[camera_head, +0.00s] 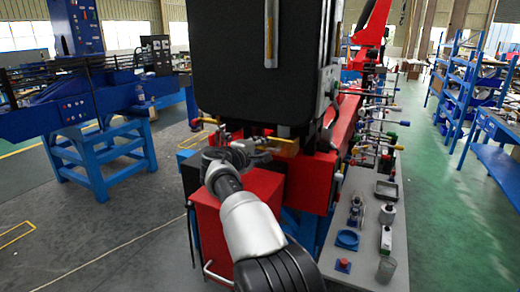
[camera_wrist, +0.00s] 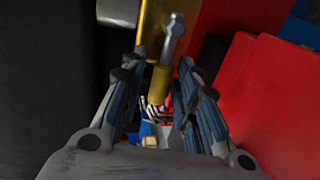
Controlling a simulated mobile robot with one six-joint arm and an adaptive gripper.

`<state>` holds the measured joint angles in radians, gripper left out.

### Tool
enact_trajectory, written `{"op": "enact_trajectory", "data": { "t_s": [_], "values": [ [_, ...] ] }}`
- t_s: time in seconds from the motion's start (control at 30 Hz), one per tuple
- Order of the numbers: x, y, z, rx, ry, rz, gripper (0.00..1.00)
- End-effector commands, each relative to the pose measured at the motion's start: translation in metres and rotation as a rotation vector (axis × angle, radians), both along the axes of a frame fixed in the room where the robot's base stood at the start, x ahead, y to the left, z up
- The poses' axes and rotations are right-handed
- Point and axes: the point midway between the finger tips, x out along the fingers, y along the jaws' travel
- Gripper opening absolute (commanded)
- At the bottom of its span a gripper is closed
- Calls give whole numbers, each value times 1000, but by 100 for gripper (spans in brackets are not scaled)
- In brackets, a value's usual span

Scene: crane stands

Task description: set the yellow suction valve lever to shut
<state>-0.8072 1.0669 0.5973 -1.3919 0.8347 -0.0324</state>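The yellow suction valve lever (camera_wrist: 159,86) shows in the wrist view as a yellow grip on a silver stem. The fingers stand apart, so my gripper is open. The stem runs up in front of a yellow valve body (camera_wrist: 152,20). In the head view my gripper (camera_head: 262,145) is beside the brass-yellow valve body (camera_head: 284,146), under a large black housing. The lever cannot be made out clearly there.
A black housing (camera_head: 262,60) hangs close above my gripper. A red box (camera_head: 238,215) stands below it. On the right, a grey bench (camera_head: 350,250) carries several small parts and a row of levers. Open floor (camera_head: 110,235) lies to the left.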

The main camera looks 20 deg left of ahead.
Motion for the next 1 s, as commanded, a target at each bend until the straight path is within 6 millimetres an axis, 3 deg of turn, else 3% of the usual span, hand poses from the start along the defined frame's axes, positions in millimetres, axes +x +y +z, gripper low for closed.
{"op": "enact_trajectory", "data": {
  "t_s": [0.37, 0.57, 0.77, 1.0],
  "values": [
    [-1, 0, -1, -3, 1, 1, 36],
    [-10, 2, 2, -4, 1, 1, 36],
    [-36, 2, 8, -4, 1, 3, 36],
    [-83, 4, 17, -3, 1, 4, 36]
  ]
}}
